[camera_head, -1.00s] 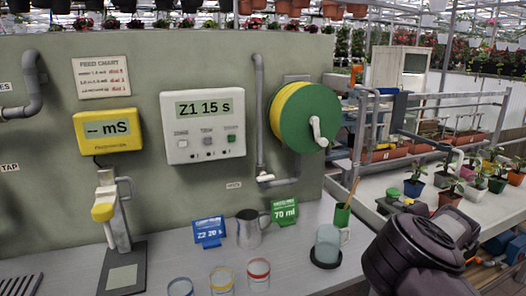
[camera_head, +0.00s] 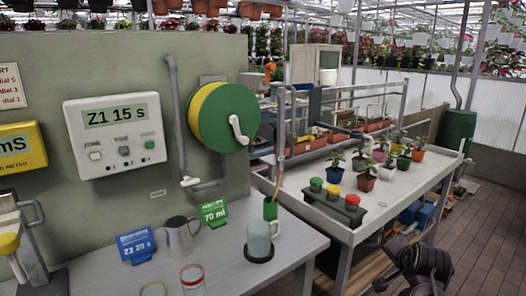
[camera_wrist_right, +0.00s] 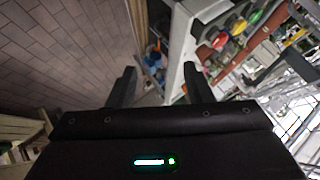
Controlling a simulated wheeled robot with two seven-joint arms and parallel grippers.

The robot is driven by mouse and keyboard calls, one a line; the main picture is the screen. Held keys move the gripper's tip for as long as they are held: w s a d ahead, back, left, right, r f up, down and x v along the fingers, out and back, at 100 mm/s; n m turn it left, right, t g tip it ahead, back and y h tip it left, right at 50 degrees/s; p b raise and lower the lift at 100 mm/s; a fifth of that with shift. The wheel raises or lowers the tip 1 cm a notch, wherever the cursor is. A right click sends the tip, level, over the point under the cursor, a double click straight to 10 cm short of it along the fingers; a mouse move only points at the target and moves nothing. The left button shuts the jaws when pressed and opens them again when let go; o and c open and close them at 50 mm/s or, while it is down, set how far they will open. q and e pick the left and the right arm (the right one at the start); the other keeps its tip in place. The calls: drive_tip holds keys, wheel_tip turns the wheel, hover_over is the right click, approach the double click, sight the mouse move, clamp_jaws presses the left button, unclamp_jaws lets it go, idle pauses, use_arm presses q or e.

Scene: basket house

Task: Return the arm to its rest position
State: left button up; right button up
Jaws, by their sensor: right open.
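My right arm (camera_head: 418,266) shows as dark links at the bottom right edge of the head view, over the floor side of the plant bench. The right gripper's fingers do not show clearly there. In the right wrist view my right gripper (camera_wrist_right: 163,90) has its two dark fingers spread apart with nothing between them. Beyond the fingers are brick floor and the bench's end. My left gripper is not in view.
The plant bench (camera_head: 395,188) carries pots and a tray with coloured knobs (camera_head: 338,203). Brick floor (camera_head: 490,215) lies clear at the right.

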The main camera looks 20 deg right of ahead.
drive_tip(key=s+a+f+n+g+y, duration=0.2)
drive_tip(key=s+a+f+n, duration=0.3)
drive_tip(key=a, duration=0.5)
drive_tip(key=s+a+f+n+g+y, duration=0.15)
drive_tip(key=s+a+f+n, duration=0.25)
drive_tip(key=s+a+n, duration=0.45)
drive_tip(key=s+a+f+n+g+y, duration=0.2)
drive_tip(key=s+a+f+n, duration=0.2)
drive_tip(key=a, duration=0.7)
wheel_tip(320, 180, down, 30)
drive_tip(key=s, duration=0.2)
drive_tip(key=s+d+f+g, duration=0.2)
drive_tip(key=s+d+f, duration=0.1)
drive_tip(key=s+f, duration=1.5)
drive_tip(key=shift+s+d+n, duration=0.2)
drive_tip(key=shift+s+n, duration=0.15)
drive_tip(key=shift+s, duration=0.25)
drive_tip(key=shift+f, duration=0.1)
